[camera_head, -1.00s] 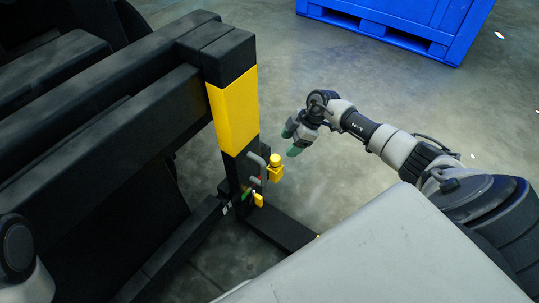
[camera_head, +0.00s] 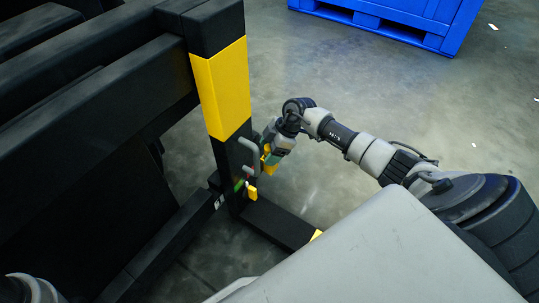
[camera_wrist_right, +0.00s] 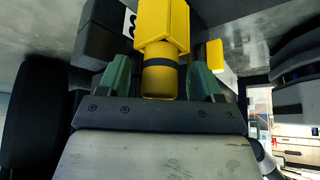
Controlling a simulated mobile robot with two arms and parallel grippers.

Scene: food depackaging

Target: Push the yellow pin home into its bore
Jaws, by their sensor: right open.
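The yellow pin (camera_wrist_right: 160,82) shows in the wrist view as a round yellow knob with a dark band, joined to a square yellow block (camera_wrist_right: 162,24). My right gripper (camera_wrist_right: 160,73) is open, with one green fingertip on each side of the knob. I cannot tell whether either finger touches it. In the head view my right gripper (camera_head: 268,157) is at the black post (camera_head: 225,160) and hides most of the pin. The bore is hidden. My left gripper is out of view.
The post has a yellow band (camera_head: 222,90), a grey handle (camera_head: 248,147) and a smaller yellow piece (camera_head: 252,193) low down. Black beams fill the left side. A blue crate (camera_head: 400,14) stands at the back.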

